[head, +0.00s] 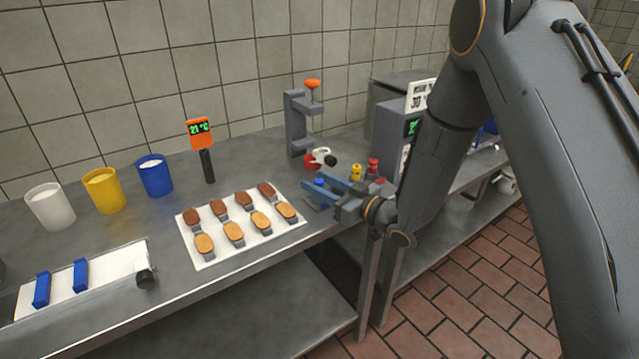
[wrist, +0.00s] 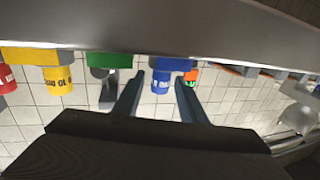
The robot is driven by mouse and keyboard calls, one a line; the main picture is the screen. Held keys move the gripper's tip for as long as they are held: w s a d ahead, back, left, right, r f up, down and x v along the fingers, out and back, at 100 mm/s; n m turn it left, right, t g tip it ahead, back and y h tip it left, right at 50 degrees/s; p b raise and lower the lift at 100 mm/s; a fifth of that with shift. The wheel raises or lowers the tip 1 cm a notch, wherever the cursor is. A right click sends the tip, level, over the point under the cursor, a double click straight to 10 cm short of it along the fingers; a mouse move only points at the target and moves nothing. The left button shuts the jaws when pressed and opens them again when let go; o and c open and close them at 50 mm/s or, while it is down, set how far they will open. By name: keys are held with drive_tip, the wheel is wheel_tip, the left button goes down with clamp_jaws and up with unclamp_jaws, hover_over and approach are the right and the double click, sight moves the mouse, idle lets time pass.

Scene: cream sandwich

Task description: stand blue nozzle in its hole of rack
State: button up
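The blue nozzle (head: 319,182) shows as a small blue top at the right part of the counter. In the wrist view, which looks upside down, the blue nozzle (wrist: 160,82) is upright against a blue block of the rack (wrist: 181,65). Its lower end is hidden, so I cannot tell how deep it sits. My gripper (head: 323,185) is low over the counter with its fingers on either side of the nozzle. In the wrist view my gripper (wrist: 160,76) is open, with a gap visible on both sides of the nozzle.
A yellow nozzle (head: 356,172) and a red nozzle (head: 373,166) stand close behind my gripper. A red-and-white object (head: 319,158) lies behind it. A grey stand (head: 296,125) rises farther back. A white tray (head: 207,262) with biscuits is at left.

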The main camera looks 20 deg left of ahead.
drive_tip(key=shift+r, duration=0.2)
drive_tip(key=b+v, duration=0.2)
drive_tip(key=v, duration=1)
drive_tip(key=w+d+f+m+t+h, duration=0.25)
drive_tip(key=w+d+m+h, duration=0.2)
drive_tip(key=d+h, duration=0.55)
drive_tip(key=s+d+f+m+g+h, duration=0.1)
drive_tip(key=s+d+m+g+h, duration=0.3)
drive_tip(key=d, duration=0.8)
drive_tip(key=s+d+r+m+g+h, duration=0.1)
drive_tip(key=s+d+m+g, duration=0.1)
drive_tip(key=s, duration=0.8)
drive_tip(key=s+d+m+g+h, duration=0.1)
drive_tip(key=s+d+m+g, duration=0.1)
drive_tip(key=s, duration=0.8)
drive_tip(key=shift+s+d+r+g, duration=0.25)
drive_tip(key=shift+d+r+g, duration=0.15)
drive_tip(key=shift+g, duration=0.45)
